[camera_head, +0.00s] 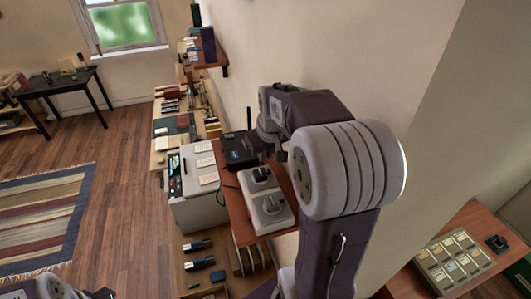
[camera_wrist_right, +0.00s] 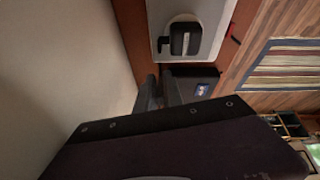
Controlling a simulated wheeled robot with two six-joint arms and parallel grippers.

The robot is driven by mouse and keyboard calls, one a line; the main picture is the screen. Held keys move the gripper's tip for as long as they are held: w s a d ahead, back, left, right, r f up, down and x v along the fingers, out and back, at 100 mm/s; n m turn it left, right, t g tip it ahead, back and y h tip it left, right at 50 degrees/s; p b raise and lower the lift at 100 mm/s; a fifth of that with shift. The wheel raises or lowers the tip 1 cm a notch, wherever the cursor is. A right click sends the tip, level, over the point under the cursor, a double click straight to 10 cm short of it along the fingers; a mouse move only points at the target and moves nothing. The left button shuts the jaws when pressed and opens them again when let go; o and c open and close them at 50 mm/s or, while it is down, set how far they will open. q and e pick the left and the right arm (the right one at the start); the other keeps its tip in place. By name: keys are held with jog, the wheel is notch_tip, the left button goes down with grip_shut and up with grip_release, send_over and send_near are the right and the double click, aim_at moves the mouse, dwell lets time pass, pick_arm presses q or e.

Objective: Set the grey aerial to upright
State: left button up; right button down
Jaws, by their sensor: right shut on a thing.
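A black router (camera_head: 238,150) sits on the brown wall shelf; its dark body also shows in the wrist view (camera_wrist_right: 200,74). A thin dark aerial (camera_head: 249,119) stands up at its back edge. My right gripper (camera_head: 267,145) is at the router's wall side, and its two fingers (camera_wrist_right: 160,92) are close together beside the router in the wrist view. It is shut on the grey aerial, which the fingers and arm mostly hide, so its tilt cannot be told. Part of my left arm shows at the bottom left; its gripper is out of view.
A grey machine (camera_head: 198,210) stands to the left. The wall (camera_head: 275,50) is close on the right. Open wooden floor (camera_head: 125,180) lies further left.

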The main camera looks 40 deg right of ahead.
jog(key=shift+w, duration=0.1)
dwell(0.3)
jog(key=shift+w+d+r+g+y, duration=0.15)
jog(key=shift+w+r+g+y, duration=0.2)
jog(key=shift+g, duration=0.3)
jog(key=shift+w+d+g+y, duration=0.15)
jog(key=shift+w+g, duration=0.25)
jog(key=shift+g, duration=0.25)
pick_arm(q)
jog(key=shift+w+d, duration=0.2)
jog(key=shift+w, duration=0.4)
pick_arm(e)
jog(key=shift+w+d+r+g+y, duration=0.2)
jog(key=shift+w+g, duration=0.3)
jog(key=shift+g, duration=0.4)
jog(key=shift+w+d+f+g+y, duration=0.1)
jog(key=shift+w+g+y, duration=0.3)
jog(key=shift+g, duration=0.5)
jog(key=c, duration=1.5)
grip_release()
jog(key=shift+w, duration=0.15)
pick_arm(q)
jog(key=shift+w+d, duration=0.1)
jog(key=shift+w, duration=0.2)
pick_arm(e)
jog(key=shift+o, duration=0.2)
jog(key=shift+w+d, duration=0.15)
jog(key=shift+w, duration=0.1)
